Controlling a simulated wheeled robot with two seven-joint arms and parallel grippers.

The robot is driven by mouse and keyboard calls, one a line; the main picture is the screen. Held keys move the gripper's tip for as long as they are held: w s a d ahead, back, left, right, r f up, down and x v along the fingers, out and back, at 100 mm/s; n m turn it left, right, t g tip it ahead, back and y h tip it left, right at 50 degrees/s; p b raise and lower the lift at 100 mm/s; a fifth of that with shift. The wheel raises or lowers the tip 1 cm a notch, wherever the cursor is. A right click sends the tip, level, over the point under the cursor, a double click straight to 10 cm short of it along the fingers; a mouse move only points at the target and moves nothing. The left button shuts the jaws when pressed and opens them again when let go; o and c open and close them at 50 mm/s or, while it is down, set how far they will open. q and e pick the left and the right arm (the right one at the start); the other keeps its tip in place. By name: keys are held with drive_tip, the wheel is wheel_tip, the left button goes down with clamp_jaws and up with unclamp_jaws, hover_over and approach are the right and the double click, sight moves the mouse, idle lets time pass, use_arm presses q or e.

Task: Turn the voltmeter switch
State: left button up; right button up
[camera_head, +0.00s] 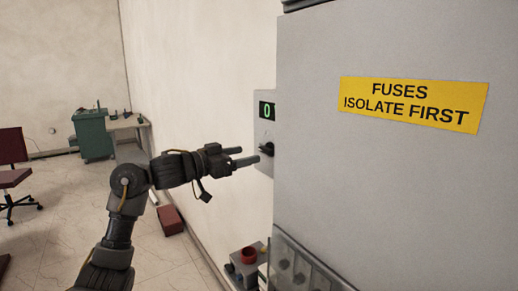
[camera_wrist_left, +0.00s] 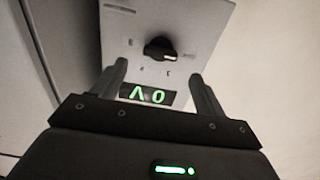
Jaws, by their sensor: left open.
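The voltmeter switch (camera_head: 267,149) is a black rotary knob on a pale wall panel (camera_head: 262,131), below a green display reading 0 (camera_head: 267,110). My left gripper (camera_head: 246,156) points at the knob from the left, with its fingers open and apart from it. In the left wrist view the knob (camera_wrist_left: 160,49) shows beyond and between the open fingers (camera_wrist_left: 160,78), with small marks around it. The display (camera_wrist_left: 147,96) looks upside down there, partly behind the gripper. The right gripper is not in view.
A large grey cabinet (camera_head: 390,190) with a yellow "FUSES ISOLATE FIRST" label (camera_head: 413,104) stands close on the right. A box with a red button (camera_head: 248,255) is below the panel. A green cabinet (camera_head: 93,134), desk and chair (camera_head: 14,160) are far left.

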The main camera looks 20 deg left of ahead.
sight(263, 151)
use_arm(q)
drive_tip(key=p+x, duration=0.1)
drive_tip(key=x, duration=0.5)
drive_tip(key=shift+c, duration=0.2)
drive_tip(key=c, duration=0.9)
